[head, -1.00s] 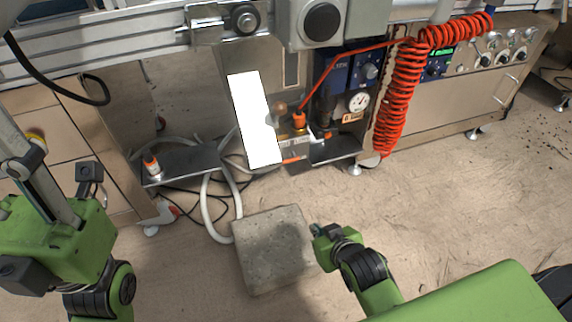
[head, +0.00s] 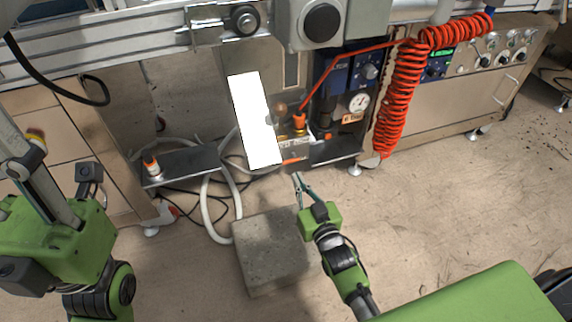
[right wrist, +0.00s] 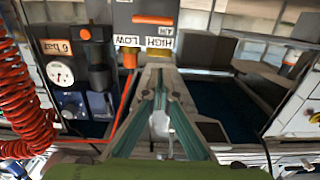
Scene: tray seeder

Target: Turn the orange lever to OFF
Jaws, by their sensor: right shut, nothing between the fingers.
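An orange bar that looks like the lever (head: 292,160) lies crosswise at the front of the valve block, below its label plate, in the head view. In the right wrist view the orange bar (right wrist: 152,19) is at the top, beside a white HIGH/LOW label. My right gripper (head: 297,176) is shut and empty, just below and in front of the bar, with a small gap showing. Its fingers (right wrist: 160,72) point toward the label block in the wrist view. The OFF mark is not readable. My left arm shows at the left, without clear fingers.
A pressure gauge (head: 358,101) and a coiled red hose (head: 398,95) are right of the valve. A white blank panel (head: 255,120) stands close on its left. A concrete block (head: 270,255) lies on the floor below. Open floor is to the right.

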